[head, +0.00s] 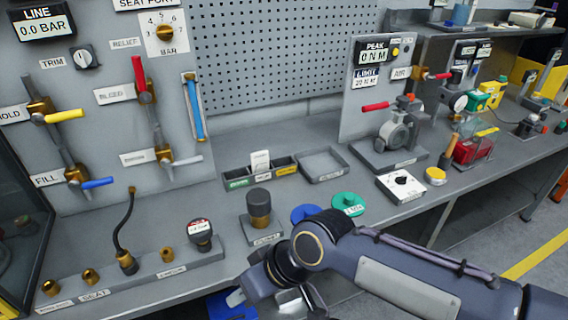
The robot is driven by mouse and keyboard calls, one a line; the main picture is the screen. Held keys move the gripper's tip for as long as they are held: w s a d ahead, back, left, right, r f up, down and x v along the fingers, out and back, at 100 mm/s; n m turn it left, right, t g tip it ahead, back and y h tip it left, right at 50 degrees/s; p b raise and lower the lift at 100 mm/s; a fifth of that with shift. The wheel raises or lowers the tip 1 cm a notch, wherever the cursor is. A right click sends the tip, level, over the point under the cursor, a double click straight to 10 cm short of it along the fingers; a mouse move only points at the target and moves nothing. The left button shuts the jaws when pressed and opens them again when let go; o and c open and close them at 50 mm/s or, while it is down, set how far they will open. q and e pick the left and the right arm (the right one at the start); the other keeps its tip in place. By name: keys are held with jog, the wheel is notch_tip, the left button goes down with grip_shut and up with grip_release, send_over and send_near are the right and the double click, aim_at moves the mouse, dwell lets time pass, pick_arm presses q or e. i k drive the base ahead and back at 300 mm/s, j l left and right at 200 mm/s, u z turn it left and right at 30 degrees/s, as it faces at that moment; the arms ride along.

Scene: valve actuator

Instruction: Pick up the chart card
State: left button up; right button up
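A small white card (260,160) stands upright in the middle of a dark sorting tray (238,182) at the back of the bench; it looks like the chart card, but its print is too small to read. My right gripper (262,299) is at the bottom of the head view, over the bench's front edge, well in front of the card and apart from it. Its fingers point down and are partly hidden by my wrist, so I cannot tell how far they are apart. My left gripper is out of view.
A dark cylinder on a stand (259,207), a blue disc (305,214) and a green disc (348,203) lie between my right arm and the tray. An empty grey tray (323,166) sits right of the card.

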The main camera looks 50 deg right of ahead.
aim_at(259, 161)
jog(key=z, duration=1.5)
